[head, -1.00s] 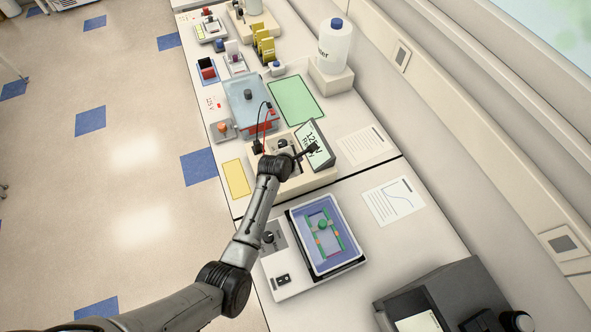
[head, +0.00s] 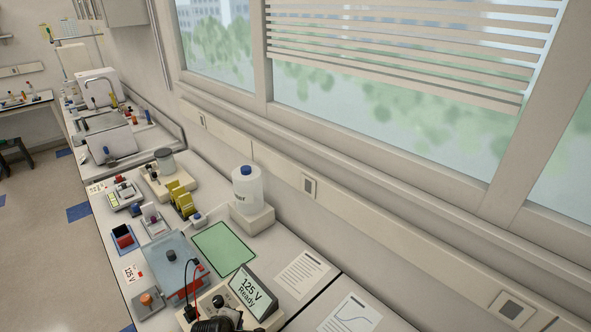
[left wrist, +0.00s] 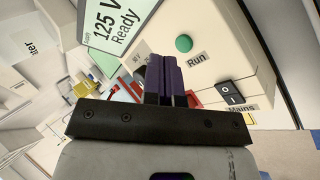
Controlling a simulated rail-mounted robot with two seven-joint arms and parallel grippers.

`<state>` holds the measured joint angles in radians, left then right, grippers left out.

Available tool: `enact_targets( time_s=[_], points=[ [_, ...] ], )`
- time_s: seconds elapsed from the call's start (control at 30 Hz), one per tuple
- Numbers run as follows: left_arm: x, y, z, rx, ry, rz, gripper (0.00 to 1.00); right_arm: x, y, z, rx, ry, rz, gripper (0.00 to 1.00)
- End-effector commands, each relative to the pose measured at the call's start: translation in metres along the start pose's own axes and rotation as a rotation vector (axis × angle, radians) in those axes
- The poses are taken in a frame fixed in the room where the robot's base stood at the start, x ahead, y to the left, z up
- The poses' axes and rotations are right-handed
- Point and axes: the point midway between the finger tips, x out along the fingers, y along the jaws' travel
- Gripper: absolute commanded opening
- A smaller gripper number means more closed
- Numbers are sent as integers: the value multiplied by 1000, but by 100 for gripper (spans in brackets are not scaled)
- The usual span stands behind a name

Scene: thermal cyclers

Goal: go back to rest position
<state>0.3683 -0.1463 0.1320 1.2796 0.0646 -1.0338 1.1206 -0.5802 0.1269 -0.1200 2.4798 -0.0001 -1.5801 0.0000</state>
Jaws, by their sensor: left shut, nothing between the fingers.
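The power supply (head: 212,305) stands near the bottom of the head view, its tilted screen (head: 252,295) reading "125 V Ready". In the left wrist view its screen (left wrist: 117,22) is at the top, with the green Run button (left wrist: 184,43) and the dark Mains switch (left wrist: 232,93) on its face. My left gripper (left wrist: 167,75) has its dark purple fingers together and empty, in front of the supply's face. In the head view only a dark part of my left arm shows at the bottom edge; its fingers are hidden. My right gripper is in neither view.
A blue-lidded gel tank (head: 170,258) with red and black leads stands beside the supply. A green mat (head: 224,248), a white bottle (head: 247,190) and a yellow rack (head: 181,198) stand behind. Papers (head: 303,273) lie to the right. The floor aisle (head: 50,255) at left is clear.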

Motion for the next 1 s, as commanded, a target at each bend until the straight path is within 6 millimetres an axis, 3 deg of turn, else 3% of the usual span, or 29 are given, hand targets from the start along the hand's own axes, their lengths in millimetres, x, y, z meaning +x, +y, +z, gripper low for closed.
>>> enact_targets(
  time_s=[0.17, 0.27, 0.37, 0.47, 0.6, 0.7, 0.83, 1.0],
  points=[
    [-56, 37, -8, 508, 15, 11, 0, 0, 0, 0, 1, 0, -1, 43],
    [-107, 64, -15, 814, 69, 36, 0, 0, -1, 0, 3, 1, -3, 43],
    [-159, 64, -16, 1073, 123, 28, 0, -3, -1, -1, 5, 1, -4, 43],
    [-204, 42, -10, 1250, 160, 1, 0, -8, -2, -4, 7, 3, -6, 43],
    [-260, -16, 10, 1355, 179, -40, 0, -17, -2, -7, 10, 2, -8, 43],
    [-289, -58, 28, 1400, 166, -59, 0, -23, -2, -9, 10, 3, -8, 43],
    [-307, -115, 47, 1442, 82, -116, 0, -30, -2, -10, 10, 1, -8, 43],
    [-311, -188, 64, 1458, -73, -228, 0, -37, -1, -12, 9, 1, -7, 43]
  ],
)
